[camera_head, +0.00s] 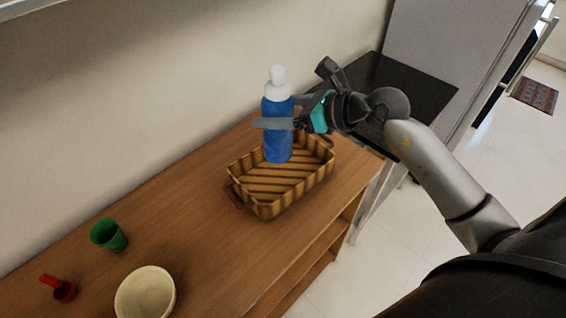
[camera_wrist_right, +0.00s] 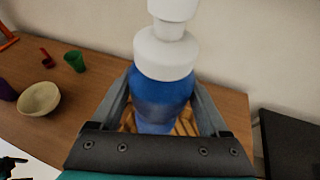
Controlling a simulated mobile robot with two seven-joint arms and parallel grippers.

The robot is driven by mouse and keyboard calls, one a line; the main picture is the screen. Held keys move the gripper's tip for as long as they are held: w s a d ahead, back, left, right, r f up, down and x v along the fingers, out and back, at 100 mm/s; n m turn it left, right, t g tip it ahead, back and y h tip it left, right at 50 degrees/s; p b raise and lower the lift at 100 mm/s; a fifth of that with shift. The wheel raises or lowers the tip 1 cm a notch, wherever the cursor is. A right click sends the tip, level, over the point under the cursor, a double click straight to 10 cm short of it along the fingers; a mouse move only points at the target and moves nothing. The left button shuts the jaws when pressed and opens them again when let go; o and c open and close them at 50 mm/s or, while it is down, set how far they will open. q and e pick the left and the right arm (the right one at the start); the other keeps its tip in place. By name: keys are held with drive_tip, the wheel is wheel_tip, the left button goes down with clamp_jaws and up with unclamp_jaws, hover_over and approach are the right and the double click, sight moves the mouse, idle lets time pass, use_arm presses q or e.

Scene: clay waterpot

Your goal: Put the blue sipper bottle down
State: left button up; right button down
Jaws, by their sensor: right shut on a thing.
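The blue sipper bottle (camera_head: 277,142) with a white cap and spout is upright, held by my right gripper (camera_head: 275,124). The gripper's fingers close on the bottle's upper blue part from the right. In the head view the bottle's lower end overlaps the striped wicker basket (camera_head: 265,209); I cannot tell whether it touches the basket floor. In the right wrist view the bottle (camera_wrist_right: 158,98) stands between the two fingers (camera_wrist_right: 160,103), with the basket partly hidden behind it.
The basket stands on a wooden table (camera_head: 190,222). A green cup (camera_head: 109,236), a cream bowl (camera_head: 146,293) and a red scoop-like item (camera_head: 60,288) stand at the left. The wall runs behind the table. A black surface (camera_head: 420,92) lies beyond its right end.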

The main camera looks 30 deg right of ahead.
use_arm(q)
wheel_tip(320, 180, up, 8)
drive_tip(key=p, duration=0.6)
use_arm(e)
drive_tip(key=w+d+r+m+t+h, duration=0.1)
drive_tip(key=w+d+r+m+h, duration=0.15)
drive_tip(key=w+r, duration=0.2)
use_arm(q)
wheel_tip(320, 180, down, 8)
drive_tip(key=b, duration=0.7)
drive_tip(key=shift+r, duration=0.25)
use_arm(e)
wheel_tip(320, 180, down, 20)
drive_tip(key=shift+d, duration=0.35)
use_arm(q)
drive_tip(key=shift+s+a, duration=0.1)
use_arm(e)
drive_tip(key=shift+n, duration=0.25)
drive_tip(key=shift+f, duration=0.15)
use_arm(q)
drive_tip(key=shift+f, duration=0.15)
use_arm(e)
unclamp_jaws()
drive_tip(key=shift+f, duration=0.1)
